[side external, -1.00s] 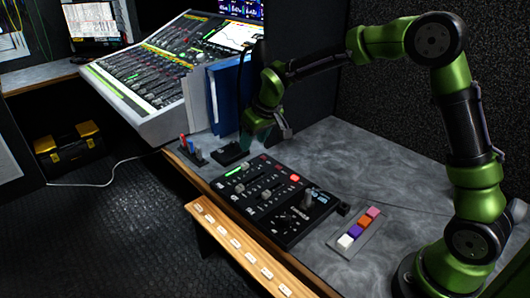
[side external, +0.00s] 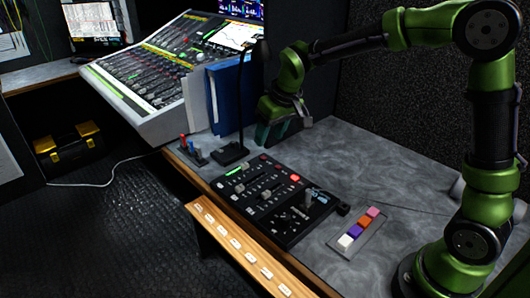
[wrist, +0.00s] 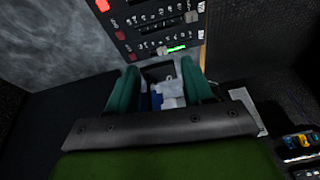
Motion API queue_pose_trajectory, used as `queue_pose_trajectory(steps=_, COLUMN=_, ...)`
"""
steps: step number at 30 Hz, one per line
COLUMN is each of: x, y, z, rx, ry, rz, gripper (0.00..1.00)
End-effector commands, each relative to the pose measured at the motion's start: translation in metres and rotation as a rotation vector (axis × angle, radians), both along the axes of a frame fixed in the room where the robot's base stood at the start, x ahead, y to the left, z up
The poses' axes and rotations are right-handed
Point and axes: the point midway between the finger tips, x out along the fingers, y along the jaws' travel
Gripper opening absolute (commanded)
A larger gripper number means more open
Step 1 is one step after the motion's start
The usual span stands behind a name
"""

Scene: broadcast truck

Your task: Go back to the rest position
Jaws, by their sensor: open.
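My gripper (side external: 275,133) hangs above the grey desk (side external: 400,160), beside the blue binders and behind the black control panel (side external: 270,195). Its two teal fingers are apart, and I see nothing held between them. In the wrist view my gripper (wrist: 163,90) shows its fingers spread at the middle. Beyond them the panel (wrist: 150,22) shows with a lit red button and a green light.
Blue binders (side external: 232,95) and a thin black gooseneck stand (side external: 232,153) are close to my gripper. A mixing console (side external: 160,70) is at the back left. A strip of coloured blocks (side external: 359,230) lies right of the panel. The desk's right middle is clear.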

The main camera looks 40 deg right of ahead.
Motion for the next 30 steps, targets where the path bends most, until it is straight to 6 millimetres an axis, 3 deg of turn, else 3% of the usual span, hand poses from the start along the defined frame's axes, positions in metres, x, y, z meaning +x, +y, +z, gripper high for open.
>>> queue_pose_trajectory(steps=9, x=-0.125, y=-0.001, z=0.039, rx=0.120, ry=-0.062, rz=-0.158, gripper=0.51)
queue_pose_trajectory(steps=15, x=-0.190, y=0.001, z=0.047, rx=0.218, ry=-0.145, rz=-0.226, gripper=0.51)
queue_pose_trajectory(steps=21, x=-0.220, y=0.002, z=0.055, rx=0.271, ry=-0.225, rz=-0.240, gripper=0.51)
queue_pose_trajectory(steps=30, x=-0.223, y=0.003, z=0.064, rx=0.277, ry=-0.265, rz=-0.229, gripper=0.51)
